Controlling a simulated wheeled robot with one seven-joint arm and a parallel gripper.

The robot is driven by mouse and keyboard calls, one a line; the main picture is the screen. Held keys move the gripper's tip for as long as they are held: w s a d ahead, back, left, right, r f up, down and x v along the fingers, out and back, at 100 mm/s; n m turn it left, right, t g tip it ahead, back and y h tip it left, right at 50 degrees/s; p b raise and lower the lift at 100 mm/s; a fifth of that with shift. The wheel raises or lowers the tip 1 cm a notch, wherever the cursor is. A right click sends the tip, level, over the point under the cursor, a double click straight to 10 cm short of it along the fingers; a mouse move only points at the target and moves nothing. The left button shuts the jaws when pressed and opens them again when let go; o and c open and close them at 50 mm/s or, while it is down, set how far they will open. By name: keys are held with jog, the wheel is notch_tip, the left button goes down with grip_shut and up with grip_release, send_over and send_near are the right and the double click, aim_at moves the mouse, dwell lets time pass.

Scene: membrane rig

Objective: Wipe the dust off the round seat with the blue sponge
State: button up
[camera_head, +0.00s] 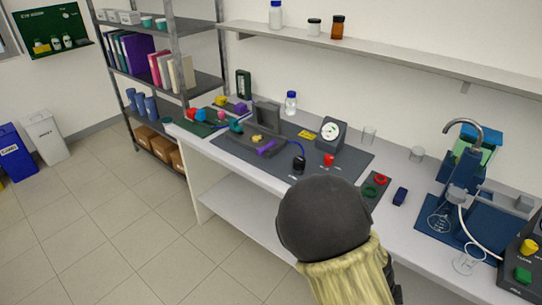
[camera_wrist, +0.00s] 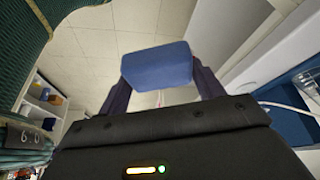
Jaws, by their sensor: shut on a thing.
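My gripper (camera_wrist: 157,78) shows in the wrist view, its two dark fingers shut on the blue sponge (camera_wrist: 157,64). The sponge is held crosswise between the fingertips, with floor tiles behind it. In the head view my arm hides the gripper and sponge. On the bench, a dark grey rig (camera_head: 247,146) has a raised block at its back. Yellowish bits, which look like dust, lie on it at about the round seat (camera_head: 257,139); the seat's outline is too small to make out. The sponge is apart from the rig.
A purple piece (camera_head: 266,148) lies beside the dusty spot. A tap (camera_head: 465,126) and glassware stand at the far right. A wall shelf (camera_head: 400,62) runs above.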

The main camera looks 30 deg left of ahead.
jog(key=w+d+f+n+t+y, duration=0.3)
jog(key=w+d+f+n, duration=0.7)
jog(key=n, duration=0.4)
notch_tip(320, 180, down, 2)
jog(key=shift+d+f+y, duration=0.15)
jog(key=shift+d+y, duration=0.45)
jog(key=shift+y, duration=0.2)
jog(key=shift+w, duration=0.1)
